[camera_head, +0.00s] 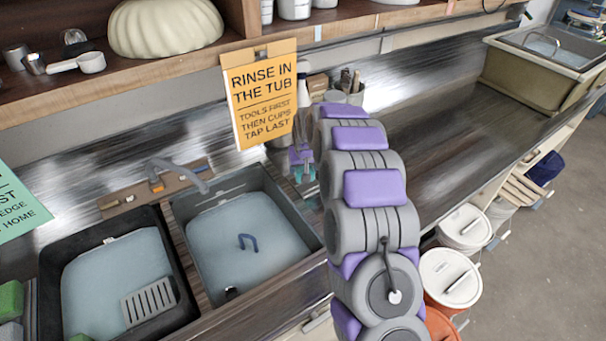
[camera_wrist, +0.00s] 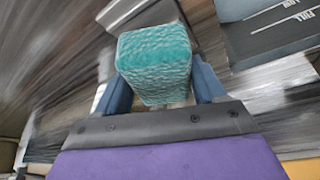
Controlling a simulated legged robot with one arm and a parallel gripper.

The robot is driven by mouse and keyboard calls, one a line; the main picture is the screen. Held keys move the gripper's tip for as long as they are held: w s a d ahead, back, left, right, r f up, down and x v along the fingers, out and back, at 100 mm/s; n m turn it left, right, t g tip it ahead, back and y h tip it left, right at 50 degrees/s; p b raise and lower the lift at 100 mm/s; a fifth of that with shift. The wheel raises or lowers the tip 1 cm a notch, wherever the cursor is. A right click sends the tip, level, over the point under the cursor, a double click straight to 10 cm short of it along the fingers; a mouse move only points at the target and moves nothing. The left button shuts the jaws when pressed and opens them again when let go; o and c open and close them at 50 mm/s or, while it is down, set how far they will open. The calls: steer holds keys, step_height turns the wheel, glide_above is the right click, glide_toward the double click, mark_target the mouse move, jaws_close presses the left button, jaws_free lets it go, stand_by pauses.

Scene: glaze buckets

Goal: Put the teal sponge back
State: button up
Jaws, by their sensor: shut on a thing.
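The teal sponge (camera_wrist: 153,62) is a block with a rough, wavy surface, seen close up in the wrist view. My gripper (camera_wrist: 162,88) is shut on it, with one blue finger on each side. The sponge is held over a dark streaked counter surface; its height above it is hard to judge. In the head view my gripper (camera_head: 302,160) is partly hidden behind my arm, beside the right tub, under the orange sign. Only a small teal patch shows there.
Two tubs of pale water, the left tub (camera_head: 45,262) and right tub (camera_head: 308,222), are set in the counter. Green blocks (camera_head: 10,300) stand at the far left. Lidded buckets (camera_head: 450,278) stand below at right. The counter (camera_head: 440,130) right of my arm is clear.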

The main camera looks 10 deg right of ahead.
steer(key=f, duration=0.1)
steer(key=d+f, duration=0.1)
steer(key=f, duration=0.1)
steer(key=shift+f+b, duration=0.15)
steer(key=shift+b, duration=0.15)
steer(key=shift+a, duration=0.15)
steer(key=shift+a, duration=0.1)
steer(key=o, duration=0.7)
steer(key=shift+a, duration=0.2)
steer(key=shift+o, duration=1.2)
steer(key=shift+d, duration=0.25)
